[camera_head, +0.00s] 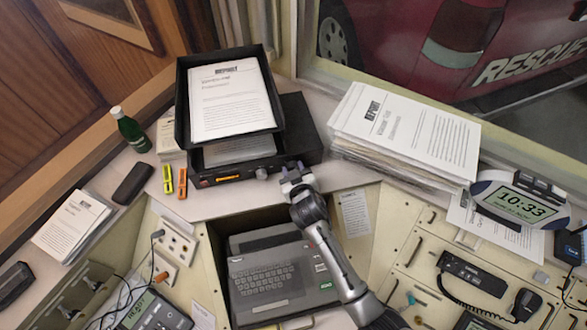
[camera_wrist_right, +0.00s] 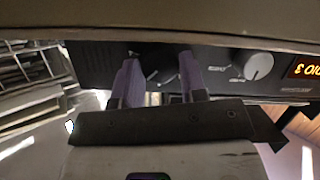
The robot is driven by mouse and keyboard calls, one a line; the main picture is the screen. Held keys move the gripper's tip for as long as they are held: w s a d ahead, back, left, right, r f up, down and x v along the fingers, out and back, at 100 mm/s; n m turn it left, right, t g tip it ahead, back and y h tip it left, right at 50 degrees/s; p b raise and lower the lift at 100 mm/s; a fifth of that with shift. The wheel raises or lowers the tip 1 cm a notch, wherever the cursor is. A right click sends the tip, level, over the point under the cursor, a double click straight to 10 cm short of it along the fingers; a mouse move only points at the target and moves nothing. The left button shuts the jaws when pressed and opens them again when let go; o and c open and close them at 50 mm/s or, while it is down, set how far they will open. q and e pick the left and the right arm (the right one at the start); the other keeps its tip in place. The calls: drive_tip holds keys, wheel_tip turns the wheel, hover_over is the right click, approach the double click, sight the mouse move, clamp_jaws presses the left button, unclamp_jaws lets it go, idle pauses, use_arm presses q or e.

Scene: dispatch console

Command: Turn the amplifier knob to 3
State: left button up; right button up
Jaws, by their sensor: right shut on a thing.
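The amplifier (camera_head: 311,150) is a black box with a lit orange display, under the paper tray. My right gripper (camera_head: 293,173) is at the right end of its front panel and covers the amplifier knob in the head view. In the right wrist view, the two purple-grey fingers of my right gripper (camera_wrist_right: 158,70) reach to the panel and are shut on the dark amplifier knob (camera_wrist_right: 158,72), which shows only partly between them. Its scale and setting cannot be read. My left gripper is not in view.
A silver knob (camera_wrist_right: 258,66) sits beside the gripped one, near the display (camera_wrist_right: 306,70). The black paper tray (camera_head: 181,105) stands on the amplifier. A paper stack (camera_head: 400,130) lies to the right. A typewriter-like keyboard unit (camera_head: 270,275) is recessed in front, below my right arm.

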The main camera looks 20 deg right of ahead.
drive_tip(key=shift+r+m+y, duration=0.15)
drive_tip(key=shift+m+y, duration=0.15)
drive_tip(key=shift+m, duration=0.2)
idle(0.3)
drive_tip(key=o, duration=0.6)
drive_tip(key=shift+o, duration=0.2)
drive_tip(key=v, duration=1.3)
drive_tip(key=shift+s, duration=0.4)
